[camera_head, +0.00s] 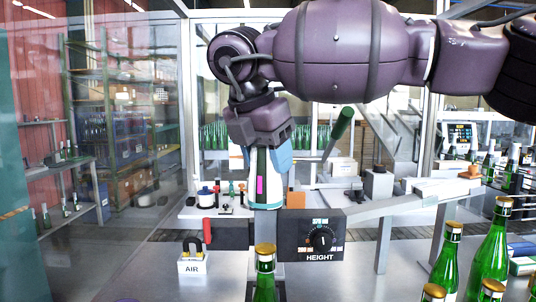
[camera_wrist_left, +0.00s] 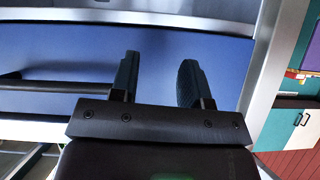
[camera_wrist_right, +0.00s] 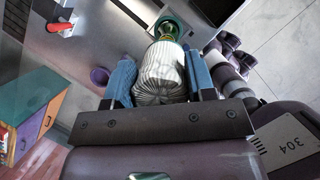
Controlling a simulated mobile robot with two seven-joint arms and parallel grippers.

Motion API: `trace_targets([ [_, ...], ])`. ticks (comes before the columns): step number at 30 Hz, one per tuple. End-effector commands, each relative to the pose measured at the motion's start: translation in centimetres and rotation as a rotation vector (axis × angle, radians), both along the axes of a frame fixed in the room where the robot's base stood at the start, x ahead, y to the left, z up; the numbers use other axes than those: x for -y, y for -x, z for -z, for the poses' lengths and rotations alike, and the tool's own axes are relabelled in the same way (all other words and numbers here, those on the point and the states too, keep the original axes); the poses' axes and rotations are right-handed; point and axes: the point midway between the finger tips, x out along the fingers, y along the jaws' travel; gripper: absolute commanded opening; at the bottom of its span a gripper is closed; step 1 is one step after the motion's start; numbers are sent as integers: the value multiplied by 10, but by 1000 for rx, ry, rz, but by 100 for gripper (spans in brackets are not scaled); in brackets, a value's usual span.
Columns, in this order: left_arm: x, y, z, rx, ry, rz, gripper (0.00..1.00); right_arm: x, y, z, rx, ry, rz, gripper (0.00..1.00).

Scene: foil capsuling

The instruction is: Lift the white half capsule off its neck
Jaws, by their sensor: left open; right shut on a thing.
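The white half capsule (camera_head: 262,190) has a pink mark on its side and hangs upright in my right gripper (camera_head: 264,160). In the right wrist view the capsule (camera_wrist_right: 160,72) shows as a ribbed white sleeve between the two blue fingers, which are shut on it. A green bottle (camera_head: 265,288) with a gold top stands below it in the head view, with a gap in the picture between them. A green and gold neck (camera_wrist_right: 168,28) shows beyond the capsule in the right wrist view. My left gripper (camera_wrist_left: 159,72) is open and empty, seen only in the left wrist view.
A black HEIGHT dial box (camera_head: 318,238) stands just right of the capsule. A white AIR box (camera_head: 192,264) with a padlock-like loop is at left. Several gold-topped green bottles (camera_head: 489,260) stand at front right.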

Motion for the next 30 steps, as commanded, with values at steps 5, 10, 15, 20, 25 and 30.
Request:
trace_targets([
  [5,0,1,8,-6,0,0,43,0,-1,11,-2,-1,0,43],
  [10,0,2,12,-8,0,0,43,0,-1,19,-1,0,0,43],
  [15,0,2,17,-11,0,1,43,0,0,27,-2,0,-1,43],
  [20,0,3,21,-15,0,1,43,0,0,35,-2,-1,0,43],
  [25,0,3,24,-18,0,2,43,0,0,39,-1,-2,1,43],
  [30,0,3,24,-17,0,1,43,0,0,38,-1,-1,1,43],
])
